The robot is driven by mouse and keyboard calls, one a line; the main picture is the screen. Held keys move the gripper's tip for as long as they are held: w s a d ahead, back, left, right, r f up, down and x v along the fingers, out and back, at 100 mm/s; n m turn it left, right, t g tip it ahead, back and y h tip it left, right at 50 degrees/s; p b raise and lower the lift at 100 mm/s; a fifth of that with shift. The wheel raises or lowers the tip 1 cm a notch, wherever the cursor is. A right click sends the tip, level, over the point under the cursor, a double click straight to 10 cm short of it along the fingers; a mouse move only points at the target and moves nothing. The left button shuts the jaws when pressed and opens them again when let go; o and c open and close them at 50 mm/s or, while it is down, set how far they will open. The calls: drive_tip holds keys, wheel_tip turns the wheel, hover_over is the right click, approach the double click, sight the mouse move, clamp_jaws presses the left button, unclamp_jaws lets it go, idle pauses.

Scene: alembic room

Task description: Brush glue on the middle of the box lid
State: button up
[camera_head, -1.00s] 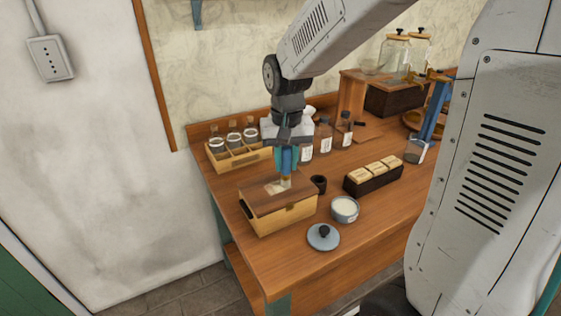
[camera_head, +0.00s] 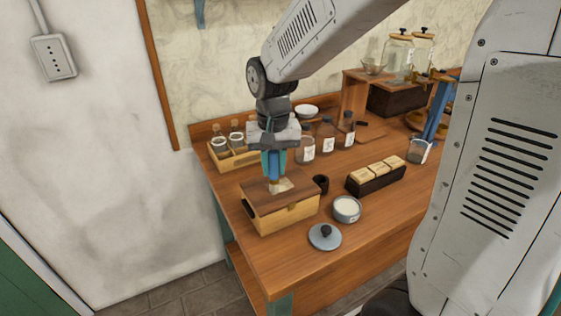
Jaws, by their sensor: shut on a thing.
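A wooden box (camera_head: 286,217) with a darker brown lid (camera_head: 257,198) stands near the left end of the workbench. My gripper (camera_head: 274,165) points straight down over the lid, shut on a brush (camera_head: 273,184) whose tip is at the lid's far middle part. A pale patch (camera_head: 283,186) shows on the lid right beside the brush tip. A small round pot of white stuff (camera_head: 346,206), probably glue, stands open to the right of the box. Its grey-blue cover (camera_head: 325,236) lies in front of it.
A small dark cup (camera_head: 320,184) stands just behind the box. A dark tray with pale blocks (camera_head: 376,177) is to the right. Several bottles (camera_head: 327,138) and a wooden rack of jars (camera_head: 232,152) stand behind. The bench's front right is clear.

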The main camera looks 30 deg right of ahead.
drive_tip(key=shift+a, duration=0.2)
drive_tip(key=shift+w, duration=0.1)
drive_tip(key=shift+w+f, duration=0.1)
drive_tip(key=shift+w, duration=0.6)
wheel_tip(320, 180, up, 6)
idle(0.5)
idle(0.5)
